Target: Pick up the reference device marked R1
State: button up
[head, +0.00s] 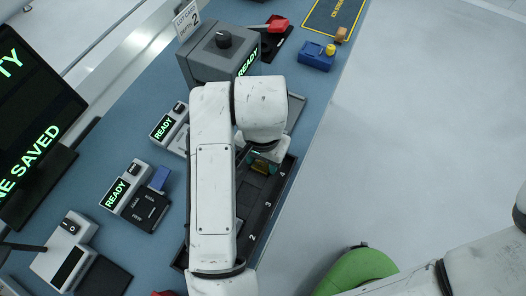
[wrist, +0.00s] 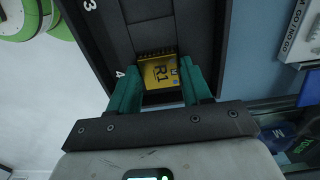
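The R1 device (wrist: 160,73) is a small yellow-gold block with dark lettering and a row of contacts along one edge. It lies in the dark tray (wrist: 103,45) by the number 4. My gripper (wrist: 158,66) has its two teal fingers on either side of the device. The fingers look open, with narrow gaps to its sides; I cannot tell if either touches it.
The tray (head: 279,196) lies along the right edge of the blue bench. A grey handler (head: 197,62) with a black knob stands behind it. Two units showing READY (head: 114,194) and a dark socket board (head: 145,209) are at left. A blue box (head: 316,57) stands at the back right.

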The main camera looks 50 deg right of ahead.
jog(key=c, duration=0.5)
jog(key=shift+r, duration=0.15)
jog(key=shift+c, duration=0.2)
jog(key=shift+r+p, duration=0.1)
jog(key=shift+p, duration=0.25)
jog(key=shift+r+p, duration=2.3)
jog(key=shift+p, duration=0.9)
